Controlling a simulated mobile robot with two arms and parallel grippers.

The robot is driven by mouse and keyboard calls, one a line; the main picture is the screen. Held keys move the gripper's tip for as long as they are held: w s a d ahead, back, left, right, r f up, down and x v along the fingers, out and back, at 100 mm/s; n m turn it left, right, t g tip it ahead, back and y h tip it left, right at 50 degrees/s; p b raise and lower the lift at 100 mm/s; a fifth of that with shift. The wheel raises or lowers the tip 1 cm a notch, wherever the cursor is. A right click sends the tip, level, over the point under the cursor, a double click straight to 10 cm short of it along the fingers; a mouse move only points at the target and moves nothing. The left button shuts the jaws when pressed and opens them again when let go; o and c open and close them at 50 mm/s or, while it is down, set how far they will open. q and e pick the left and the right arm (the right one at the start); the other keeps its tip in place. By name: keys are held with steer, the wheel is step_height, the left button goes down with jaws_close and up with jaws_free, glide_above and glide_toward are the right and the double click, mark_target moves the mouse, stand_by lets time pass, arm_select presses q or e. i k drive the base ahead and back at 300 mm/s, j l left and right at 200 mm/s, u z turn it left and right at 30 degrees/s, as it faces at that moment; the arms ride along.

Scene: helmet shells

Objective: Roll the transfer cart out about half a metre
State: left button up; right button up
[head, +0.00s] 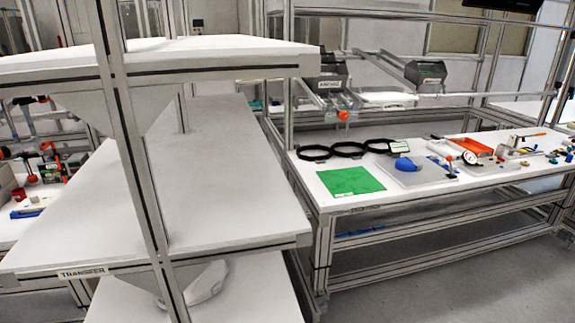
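The transfer cart (200,195) fills the left and centre of the head view. It is a metal-framed cart with white shelves at several heights and a "TRANSFER" label (82,273) on the front edge of its middle shelf. Its top shelf (190,57) and middle shelf look empty. A pale curved shape (207,283) shows below the middle shelf, partly hidden by the front post (140,180); I cannot tell what it is. Neither of my grippers can be made out. The cart's wheels are out of view.
A white workbench (420,195) stands close along the cart's right side. It bears a green mat (350,181), black rings (350,149), a blue dome (404,164) and an orange tray (468,147). Another bench with tools (40,165) is at left. Grey floor (440,285) is open at lower right.

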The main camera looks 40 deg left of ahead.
mark_target(178, 184)
steer(key=u, duration=1.85)
